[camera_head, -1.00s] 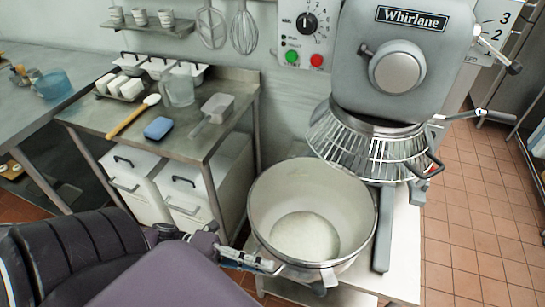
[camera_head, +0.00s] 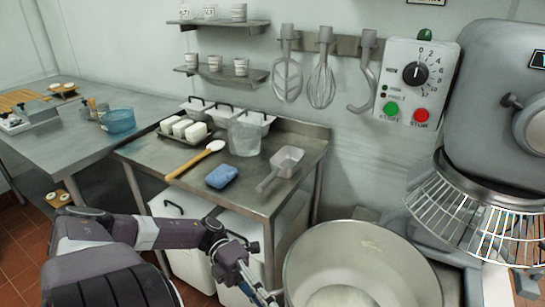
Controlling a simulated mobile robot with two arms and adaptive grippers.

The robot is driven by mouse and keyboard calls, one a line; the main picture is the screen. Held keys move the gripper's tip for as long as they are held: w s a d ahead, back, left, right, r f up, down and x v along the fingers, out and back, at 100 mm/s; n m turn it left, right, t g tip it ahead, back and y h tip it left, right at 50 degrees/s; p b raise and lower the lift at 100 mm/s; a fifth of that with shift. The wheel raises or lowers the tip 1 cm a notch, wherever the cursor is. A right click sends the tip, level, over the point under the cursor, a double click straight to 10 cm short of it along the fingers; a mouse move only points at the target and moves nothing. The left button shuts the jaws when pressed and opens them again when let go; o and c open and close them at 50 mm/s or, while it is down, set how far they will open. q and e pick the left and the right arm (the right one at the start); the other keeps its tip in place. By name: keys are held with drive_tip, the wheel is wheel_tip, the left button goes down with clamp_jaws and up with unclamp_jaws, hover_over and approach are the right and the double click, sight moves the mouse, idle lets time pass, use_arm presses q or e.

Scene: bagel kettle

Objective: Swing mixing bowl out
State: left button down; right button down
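The large pale metal mixing bowl (camera_head: 362,262) stands at the bottom right, cut off by the lower edge. Some whitish content shows at its bottom. It is out to the left of the mixer head (camera_head: 495,105), not under the wire guard (camera_head: 480,215). My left arm comes in from the lower left. My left gripper (camera_head: 266,294) is at the bowl's left side, beside the rim. Its fingertips are at the picture's lower edge, so I cannot tell whether it grips the bowl. My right gripper is not in view.
Left of the bowl is a steel table (camera_head: 240,192) with a wooden-handled spoon (camera_head: 195,160), a blue sponge (camera_head: 222,176), a clear jug (camera_head: 244,136) and a metal scoop (camera_head: 283,166). White bins (camera_head: 185,235) stand below. A whisk (camera_head: 322,85) and other attachments hang behind.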

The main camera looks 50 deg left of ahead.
use_arm(q)
drive_tip(key=shift+f, duration=0.1)
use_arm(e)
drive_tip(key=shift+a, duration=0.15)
use_arm(q)
drive_tip(key=c, duration=2)
unclamp_jaws()
drive_tip(key=shift+c, duration=0.2)
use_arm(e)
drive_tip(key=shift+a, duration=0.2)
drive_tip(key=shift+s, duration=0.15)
use_arm(q)
drive_tip(key=shift+a, duration=0.15)
drive_tip(key=a, duration=1.1)
drive_tip(key=shift+a+r, duration=0.35)
drive_tip(key=shift+r, duration=0.05)
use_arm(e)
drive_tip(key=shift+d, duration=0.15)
